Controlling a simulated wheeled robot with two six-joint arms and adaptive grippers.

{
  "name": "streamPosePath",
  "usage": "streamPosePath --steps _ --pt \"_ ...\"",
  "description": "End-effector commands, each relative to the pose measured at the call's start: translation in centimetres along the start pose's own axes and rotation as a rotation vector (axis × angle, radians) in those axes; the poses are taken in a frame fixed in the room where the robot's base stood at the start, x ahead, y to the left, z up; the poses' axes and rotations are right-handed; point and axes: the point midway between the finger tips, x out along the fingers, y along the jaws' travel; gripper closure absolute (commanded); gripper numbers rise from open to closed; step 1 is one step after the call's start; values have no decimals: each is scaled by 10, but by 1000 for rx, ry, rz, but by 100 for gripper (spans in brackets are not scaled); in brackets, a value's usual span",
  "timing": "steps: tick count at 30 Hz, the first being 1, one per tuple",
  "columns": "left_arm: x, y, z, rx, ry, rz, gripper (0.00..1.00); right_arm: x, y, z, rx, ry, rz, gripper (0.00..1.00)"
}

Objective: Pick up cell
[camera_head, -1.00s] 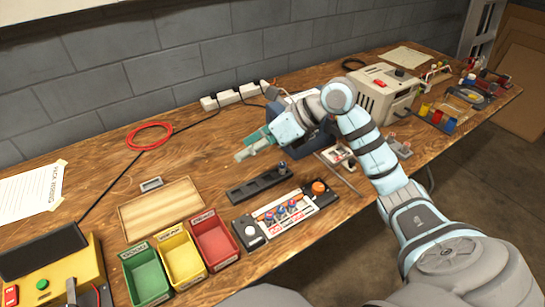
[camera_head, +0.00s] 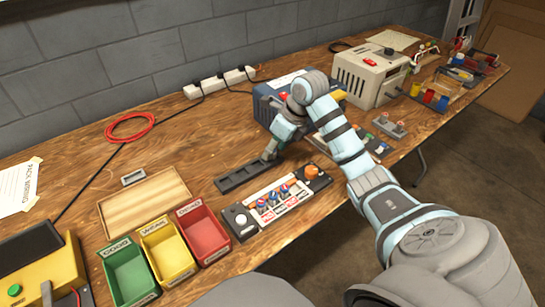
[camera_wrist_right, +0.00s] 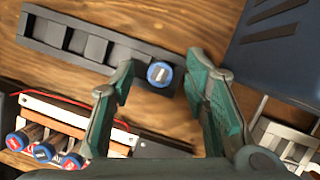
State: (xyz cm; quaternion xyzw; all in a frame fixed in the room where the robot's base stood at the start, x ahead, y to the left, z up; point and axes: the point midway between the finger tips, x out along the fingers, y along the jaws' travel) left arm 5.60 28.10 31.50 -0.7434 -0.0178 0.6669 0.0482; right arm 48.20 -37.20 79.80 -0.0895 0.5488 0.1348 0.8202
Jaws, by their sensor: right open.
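My right gripper (camera_head: 268,155) is open and points down over the right end of a black slotted rack (camera_head: 234,179). In the right wrist view the gripper (camera_wrist_right: 160,66) has its teal fingers spread on either side of a blue-rimmed cell (camera_wrist_right: 160,74). That cell stands in the end slot of the black rack (camera_wrist_right: 96,46); the rack's other slots look empty. In the head view the gripper hides this cell. Several more blue-topped cells (camera_head: 270,200) sit in a white-and-red holder (camera_head: 282,207) in front of the rack. My left gripper is not in view.
Green (camera_head: 128,272), yellow (camera_head: 168,250) and red bins (camera_head: 203,233) stand at the front left. A wooden board (camera_head: 145,202) lies behind them. A blue box (camera_head: 268,108) stands close behind my right gripper, with a beige charger box (camera_head: 370,76) beyond.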

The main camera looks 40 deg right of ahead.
Motion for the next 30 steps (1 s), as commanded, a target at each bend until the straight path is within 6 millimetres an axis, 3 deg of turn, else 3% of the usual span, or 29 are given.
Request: streamPosePath --steps 5,12,13,23,26,30 --pt "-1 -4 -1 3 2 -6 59 -1 0 1 -1 -1 -1 60" --pt "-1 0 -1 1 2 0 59 -1 0 1 -1 -1 -1 98" --pt "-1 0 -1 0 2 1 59 -1 0 1 -1 -1 -1 100" --pt "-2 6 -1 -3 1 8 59 -4 0 2 -2 -2 -1 100" --pt "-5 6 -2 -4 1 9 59 -13 0 7 -2 -4 -1 100" --pt "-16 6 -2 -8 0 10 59 -42 0 19 -3 -6 -3 100"
